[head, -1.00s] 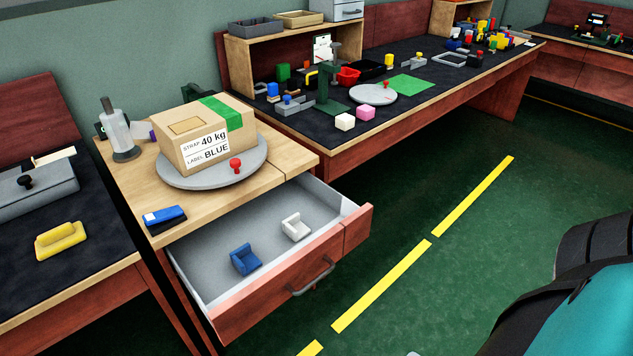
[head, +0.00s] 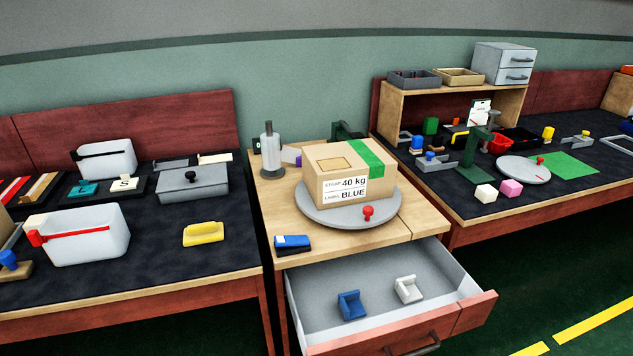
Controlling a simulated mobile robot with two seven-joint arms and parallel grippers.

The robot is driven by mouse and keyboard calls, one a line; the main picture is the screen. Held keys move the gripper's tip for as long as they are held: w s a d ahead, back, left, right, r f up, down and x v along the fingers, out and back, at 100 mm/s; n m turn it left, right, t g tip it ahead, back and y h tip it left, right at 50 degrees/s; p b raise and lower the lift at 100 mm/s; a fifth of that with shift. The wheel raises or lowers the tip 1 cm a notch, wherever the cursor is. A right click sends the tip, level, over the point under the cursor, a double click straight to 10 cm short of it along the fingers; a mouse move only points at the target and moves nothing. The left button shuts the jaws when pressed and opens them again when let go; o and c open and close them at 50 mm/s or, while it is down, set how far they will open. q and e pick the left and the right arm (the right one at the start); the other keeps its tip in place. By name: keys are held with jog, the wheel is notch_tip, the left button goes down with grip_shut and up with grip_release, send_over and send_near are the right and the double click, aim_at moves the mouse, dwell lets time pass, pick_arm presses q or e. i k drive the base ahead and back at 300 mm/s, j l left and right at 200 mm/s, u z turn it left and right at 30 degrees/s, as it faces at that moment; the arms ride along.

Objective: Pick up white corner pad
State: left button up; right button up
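The white corner pad (head: 408,289) lies in the open drawer (head: 456,287) below the wooden table, towards the drawer's right side. A blue corner pad (head: 351,305) lies in the same drawer to its left, apart from it. The drawer is pulled well out and its floor is otherwise bare. Neither of my grippers shows in the head view.
A cardboard box (head: 345,175) with a green strip stands on a grey turntable (head: 317,216) above the drawer. A blue device (head: 292,243) lies at the table's front left. Dark-topped benches stand on both sides. The drawer's red front (head: 471,312) juts out over the floor.

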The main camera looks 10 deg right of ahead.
aim_at(409, 289)
jog(key=z, duration=1)
